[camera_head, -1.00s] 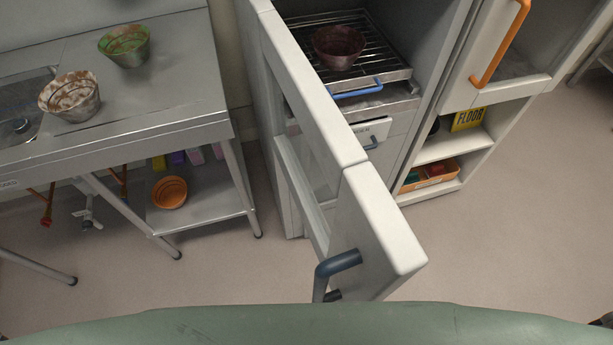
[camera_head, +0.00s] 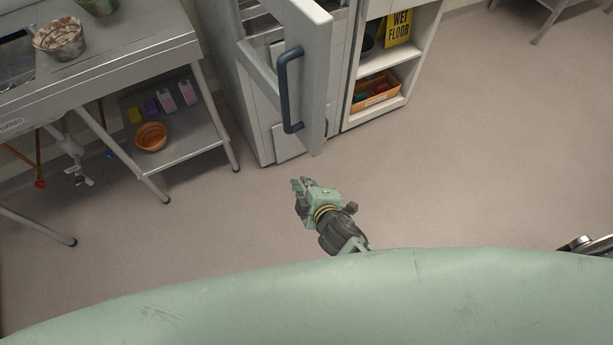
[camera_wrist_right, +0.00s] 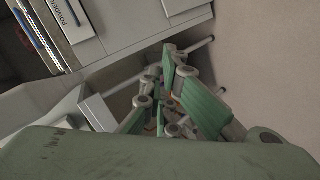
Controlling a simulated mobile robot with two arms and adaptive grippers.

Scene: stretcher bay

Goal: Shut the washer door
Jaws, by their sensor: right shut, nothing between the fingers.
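The white washer door (camera_head: 309,62) stands open in the head view, swung out from the cabinet front at the top middle. Its dark blue bar handle (camera_head: 286,92) runs upright on its face. My right gripper (camera_head: 301,186) is below the door in the picture, apart from the handle, with its green fingers shut and empty. The green fingers (camera_wrist_right: 165,92) also fill the middle of the right wrist view, with pale cabinet fronts behind them. The washer's inside is mostly out of view. My left gripper is not in view.
A steel bench (camera_head: 110,75) with a stained bowl (camera_head: 60,39) stands at the left; an orange bowl (camera_head: 151,137) is on its lower shelf. An open shelf with an orange bin (camera_head: 376,92) and a yellow floor sign (camera_head: 399,27) is right of the door.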

